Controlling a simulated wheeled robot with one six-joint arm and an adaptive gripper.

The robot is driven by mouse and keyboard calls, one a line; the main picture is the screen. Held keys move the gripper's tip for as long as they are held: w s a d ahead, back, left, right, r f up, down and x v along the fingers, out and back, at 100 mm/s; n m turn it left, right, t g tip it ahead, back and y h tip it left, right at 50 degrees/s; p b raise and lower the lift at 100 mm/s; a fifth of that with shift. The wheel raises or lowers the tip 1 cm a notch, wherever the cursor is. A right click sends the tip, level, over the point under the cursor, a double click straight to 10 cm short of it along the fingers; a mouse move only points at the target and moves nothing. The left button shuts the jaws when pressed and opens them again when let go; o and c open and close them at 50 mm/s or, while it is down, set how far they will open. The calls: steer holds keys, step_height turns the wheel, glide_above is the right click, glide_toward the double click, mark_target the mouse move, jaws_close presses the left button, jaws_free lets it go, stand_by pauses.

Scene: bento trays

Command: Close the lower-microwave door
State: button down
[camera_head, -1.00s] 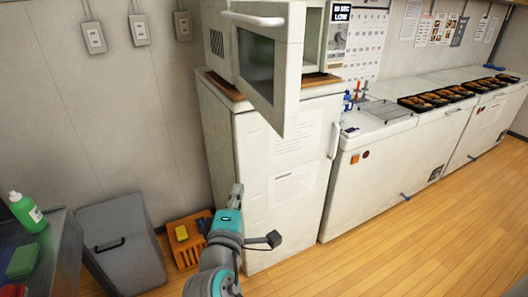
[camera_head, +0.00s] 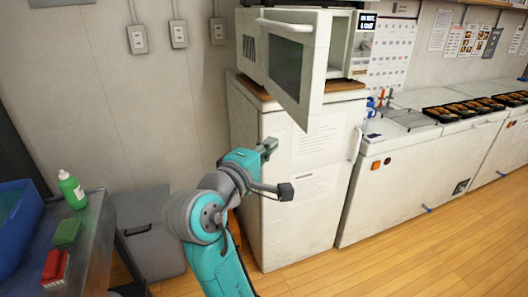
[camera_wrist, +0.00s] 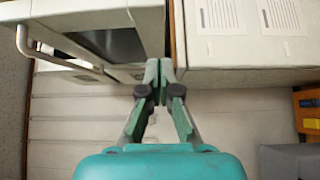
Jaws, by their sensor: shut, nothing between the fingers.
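The microwave (camera_head: 347,75) stands on top of a white fridge-like cabinet (camera_head: 285,190). Its door (camera_head: 312,80) is open and swung out toward me, with a white bar handle (camera_head: 285,25) along its outer edge. My gripper (camera_head: 268,146) is shut and empty, in front of the cabinet's upper left part and below the open door. In the wrist view, my gripper (camera_wrist: 159,66) has its fingertips together near the microwave's lower edge. The door (camera_wrist: 70,12) and its handle (camera_wrist: 52,50) show at the upper left there. I cannot tell whether the fingers touch anything.
A wooden board (camera_head: 338,86) lies under the microwave. White chest units (camera_head: 410,180) with black bento trays (camera_head: 470,107) run to the right. A grey bin (camera_head: 145,225) and a table with a green bottle (camera_head: 72,188) stand at left. The wooden floor at right is clear.

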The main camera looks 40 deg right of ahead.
mark_target(303, 128)
steer(key=d, duration=0.5)
steer(key=w+d, duration=0.1)
steer(key=d, duration=0.1)
steer(key=shift+d, duration=0.4)
steer(key=shift+s+d, duration=0.2)
steer(key=shift+d, duration=0.25)
steer(key=shift+d, duration=0.15)
